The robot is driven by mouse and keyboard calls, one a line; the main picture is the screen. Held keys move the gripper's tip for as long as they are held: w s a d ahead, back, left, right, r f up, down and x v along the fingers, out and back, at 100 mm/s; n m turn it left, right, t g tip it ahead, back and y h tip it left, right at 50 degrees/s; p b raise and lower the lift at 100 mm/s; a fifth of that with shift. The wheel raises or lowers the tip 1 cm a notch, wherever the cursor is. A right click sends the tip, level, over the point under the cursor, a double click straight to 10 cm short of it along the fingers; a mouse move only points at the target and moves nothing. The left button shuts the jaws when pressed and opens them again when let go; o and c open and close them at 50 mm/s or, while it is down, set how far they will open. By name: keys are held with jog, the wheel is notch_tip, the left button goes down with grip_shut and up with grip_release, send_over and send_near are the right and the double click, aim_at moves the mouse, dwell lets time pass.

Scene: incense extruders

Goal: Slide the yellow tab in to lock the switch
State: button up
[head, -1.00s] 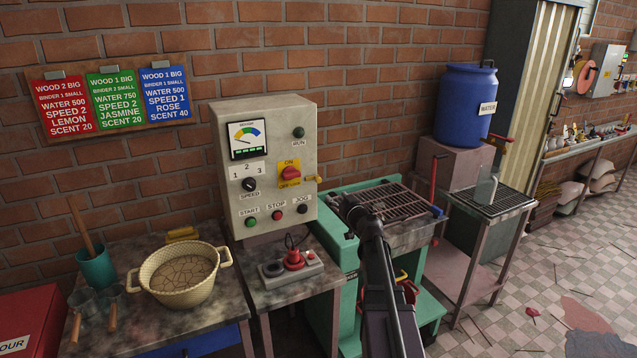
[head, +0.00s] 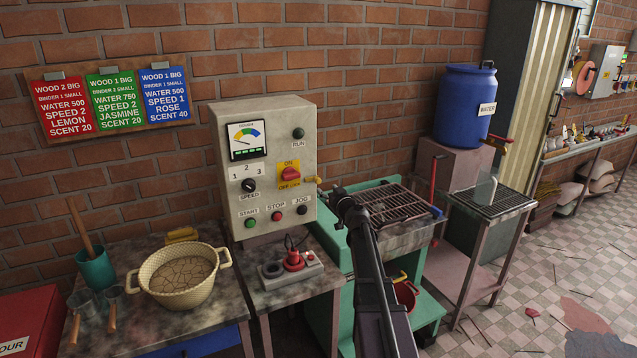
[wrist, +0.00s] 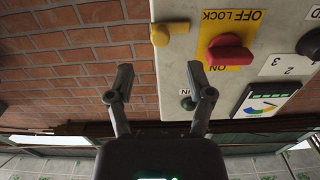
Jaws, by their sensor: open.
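The yellow tab (head: 312,180) sticks out from the right edge of the grey control box (head: 262,210), beside the OFF LOCK label. In the wrist view, which is upside down, the tab (wrist: 162,34) shows a rounded knob on a short bar. The red switch (head: 290,174) sits on a yellow plate; in the wrist view the switch (wrist: 230,52) is right of the tab, with a gap between them. My gripper (wrist: 160,76) is open and empty, its two fingers spread. The tab lies ahead of the gap between the fingertips, apart from both.
A green machine with a metal grate (head: 392,208) stands right of the box, under my arm. A red joystick (head: 293,260) sits on the table below the box. Brick wall (wrist: 75,50) lies behind, with open air beside the box's edge.

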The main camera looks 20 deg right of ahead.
aim_at(319, 182)
jog(key=w, duration=0.7)
jog(key=shift+w+a, duration=0.15)
jog(key=shift+w, duration=0.15)
